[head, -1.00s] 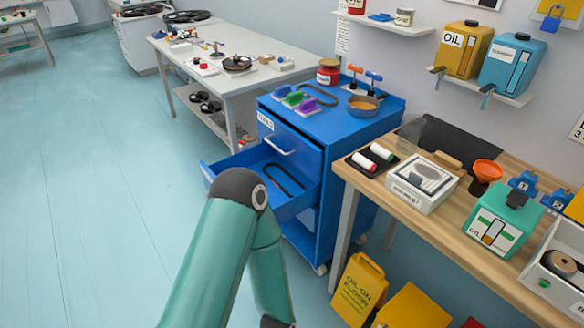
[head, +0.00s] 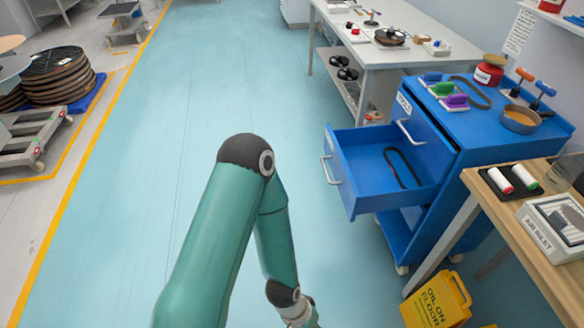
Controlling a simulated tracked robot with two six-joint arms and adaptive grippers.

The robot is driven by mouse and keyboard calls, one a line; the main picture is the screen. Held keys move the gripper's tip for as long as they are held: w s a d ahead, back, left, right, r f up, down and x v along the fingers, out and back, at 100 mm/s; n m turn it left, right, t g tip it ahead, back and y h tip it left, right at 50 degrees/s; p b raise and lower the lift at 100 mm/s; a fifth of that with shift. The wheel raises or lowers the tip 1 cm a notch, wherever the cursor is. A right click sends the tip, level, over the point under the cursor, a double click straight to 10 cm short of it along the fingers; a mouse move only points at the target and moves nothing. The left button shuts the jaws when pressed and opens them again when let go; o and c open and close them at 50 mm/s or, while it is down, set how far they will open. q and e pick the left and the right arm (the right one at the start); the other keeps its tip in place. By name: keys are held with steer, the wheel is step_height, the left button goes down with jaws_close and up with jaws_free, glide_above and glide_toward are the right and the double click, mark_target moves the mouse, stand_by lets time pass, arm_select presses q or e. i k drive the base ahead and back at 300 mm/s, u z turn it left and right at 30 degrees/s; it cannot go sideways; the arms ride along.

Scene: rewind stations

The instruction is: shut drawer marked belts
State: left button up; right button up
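The blue tool cart (head: 445,150) stands right of centre in the head view. Its upper front carries a label that seems to read "TOOLS" and a closed drawer with a light handle (head: 404,133). Below it, an open drawer (head: 352,160) sticks out to the left, with a black belt (head: 402,168) lying inside and a light handle (head: 331,170) on its front. I cannot see a "belts" mark on it. One green arm of mine reaches down in front of the drawer, apart from it in the picture. Neither gripper shows.
A grey table (head: 437,50) stands behind the cart. A wooden bench (head: 486,210) is at the right, with a yellow floor sign (head: 437,300) below it. Stacked dark reels (head: 58,75) stand far left. The blue floor (head: 150,180) left of the drawer is clear.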

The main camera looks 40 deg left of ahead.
mark_target(366, 184)
steer(key=u, duration=0.8)
steer(key=k, duration=0.9)
steer(key=i, duration=1.8)
steer(key=z, duration=0.4)
